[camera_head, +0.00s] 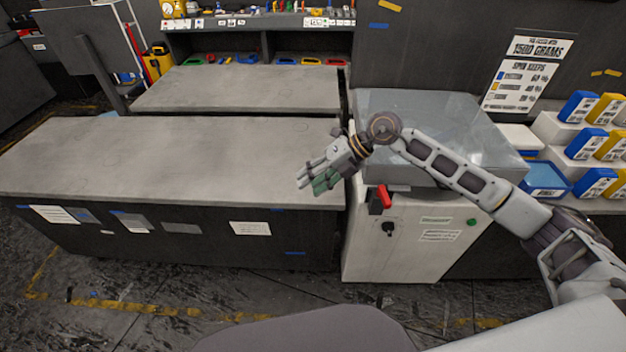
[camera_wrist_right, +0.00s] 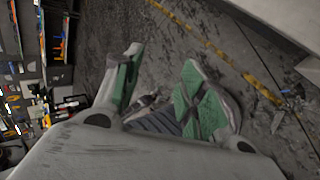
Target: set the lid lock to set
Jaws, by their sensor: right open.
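The lid lock (camera_head: 379,199), a red lever on a dark mount, sits on the upper left of the white machine's front (camera_head: 420,235), under its clear grey lid (camera_head: 430,115). The lid looks down flat. The lever's red end leans up and to the right. My right gripper (camera_head: 310,184) is open and empty, up and left of the lock, in front of the grey worktop's right end. The lock does not show there. My left gripper is out of view.
A black knob (camera_head: 389,229) sits just below the lock, and a green button (camera_head: 471,222) to its right. The grey worktop (camera_head: 170,155) to the left is bare. Blue and yellow boxes (camera_head: 594,183) stand on the right.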

